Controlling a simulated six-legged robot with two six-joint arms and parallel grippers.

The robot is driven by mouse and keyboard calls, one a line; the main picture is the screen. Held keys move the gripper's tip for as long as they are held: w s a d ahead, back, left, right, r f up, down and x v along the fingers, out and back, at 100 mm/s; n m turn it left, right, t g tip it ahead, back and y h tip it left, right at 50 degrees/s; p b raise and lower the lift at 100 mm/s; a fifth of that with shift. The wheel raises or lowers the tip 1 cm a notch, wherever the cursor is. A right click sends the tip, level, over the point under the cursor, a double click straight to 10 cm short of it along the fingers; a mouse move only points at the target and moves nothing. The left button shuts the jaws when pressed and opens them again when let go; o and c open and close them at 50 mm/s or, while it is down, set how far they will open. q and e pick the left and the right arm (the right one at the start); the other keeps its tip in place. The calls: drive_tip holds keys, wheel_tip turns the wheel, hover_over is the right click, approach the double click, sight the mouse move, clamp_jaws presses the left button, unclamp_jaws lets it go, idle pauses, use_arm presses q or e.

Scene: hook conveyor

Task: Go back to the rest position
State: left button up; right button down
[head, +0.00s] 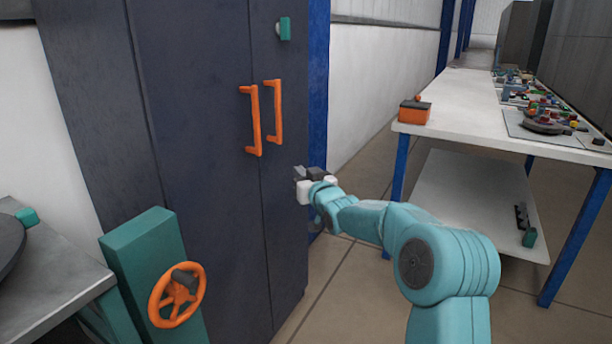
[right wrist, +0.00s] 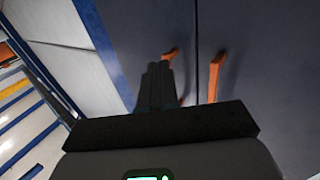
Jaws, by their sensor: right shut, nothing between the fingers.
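My right gripper (head: 299,174) is shut and empty in the head view, in front of the right door of a dark cabinet (head: 195,110), below and right of its orange handles. The right wrist view shows the shut fingers (right wrist: 158,70) pointing toward the cabinet, close to the orange handles (right wrist: 215,75). Whether the fingers touch the door cannot be told. The left handle (head: 253,120) and right handle (head: 273,111) are upright on the two shut doors in the head view. My left gripper is not in view.
A teal post with an orange handwheel (head: 177,295) stands at the lower left, beside a grey table (head: 60,270). A long white table (head: 460,105) at right bears an orange box (head: 414,112) and several small parts. Open floor (head: 345,285) lies between cabinet and table.

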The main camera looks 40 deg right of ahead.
drive_tip(key=w+a+f+n+g+y, duration=0.1)
drive_tip(key=w+a+f+y, duration=0.15)
drive_tip(key=a+f, duration=0.6)
drive_tip(key=w+a+f+g+y, duration=0.2)
drive_tip(key=a+f+y, duration=0.1)
drive_tip(key=a+f, duration=0.6)
drive_tip(key=s+a+f+n+g+y, duration=0.1)
drive_tip(key=s+a+f+g+y, duration=0.15)
drive_tip(key=s+a+f, duration=0.7)
drive_tip(key=s+a+f+g+y, duration=0.1)
drive_tip(key=s+a+f+g, duration=0.4)
drive_tip(key=a+f, duration=0.7)
drive_tip(key=s+a+f+g+y, duration=0.1)
drive_tip(key=s+a+f+g, duration=0.2)
drive_tip(key=s, duration=0.8)
drive_tip(key=s+a+f+g, duration=0.1)
drive_tip(key=s+f+g, duration=0.25)
drive_tip(key=s, duration=0.75)
wheel_tip(320, 180, up, 24)
drive_tip(key=p, duration=2.4)
drive_tip(key=shift+s+a+f, duration=0.15)
drive_tip(key=shift+s+f, duration=0.05)
drive_tip(key=shift+s, duration=0.15)
